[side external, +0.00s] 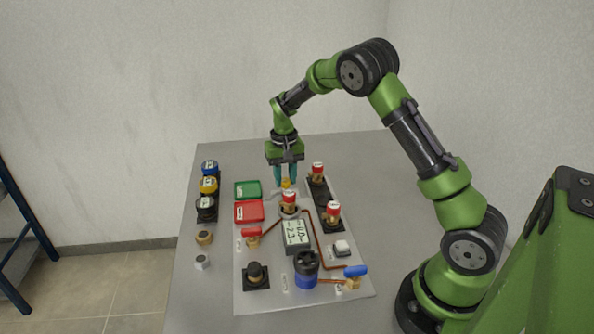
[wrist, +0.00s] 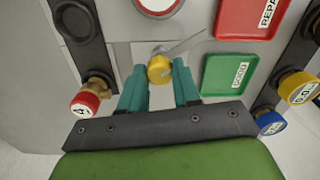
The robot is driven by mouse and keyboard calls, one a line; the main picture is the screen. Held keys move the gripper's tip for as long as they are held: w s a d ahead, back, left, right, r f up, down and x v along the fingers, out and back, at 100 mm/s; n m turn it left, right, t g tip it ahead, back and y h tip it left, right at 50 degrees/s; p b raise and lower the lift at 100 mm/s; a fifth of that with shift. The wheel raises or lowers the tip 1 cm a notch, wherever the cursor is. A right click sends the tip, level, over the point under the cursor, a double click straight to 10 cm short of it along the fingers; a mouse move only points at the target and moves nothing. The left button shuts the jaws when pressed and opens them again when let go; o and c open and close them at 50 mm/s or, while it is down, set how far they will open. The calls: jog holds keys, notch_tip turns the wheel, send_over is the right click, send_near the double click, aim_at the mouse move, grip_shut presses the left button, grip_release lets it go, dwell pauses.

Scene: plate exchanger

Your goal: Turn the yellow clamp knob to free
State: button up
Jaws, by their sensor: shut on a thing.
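The yellow clamp knob (side external: 286,183) is near the back of the light board, behind the middle red-capped part. In the wrist view the knob (wrist: 159,69) sits at the tips of the teal fingers, with a grey lever or pointer reaching up and right from it. My gripper (side external: 286,180) points straight down at the knob. In the wrist view my gripper (wrist: 160,80) has one finger on each side of the knob, shut on it. The knob's lower part is hidden by the fingers.
A green tray (side external: 247,190) and a red tray (side external: 249,211) lie left of the knob. Red-capped parts (side external: 317,172) stand close on the right. A gauge display (side external: 296,236), a blue-based black knob (side external: 306,270) and valves are nearer the front. Blue, yellow and white-capped parts (side external: 208,186) stand at left.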

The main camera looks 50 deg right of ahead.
aim_at(285, 180)
jog(key=m, duration=0.6)
jog(key=shift+m, duration=0.3)
dwell(0.4)
jog(key=o, duration=1.1)
jog(key=shift+c, duration=0.2)
notch_tip(285, 180, up, 17)
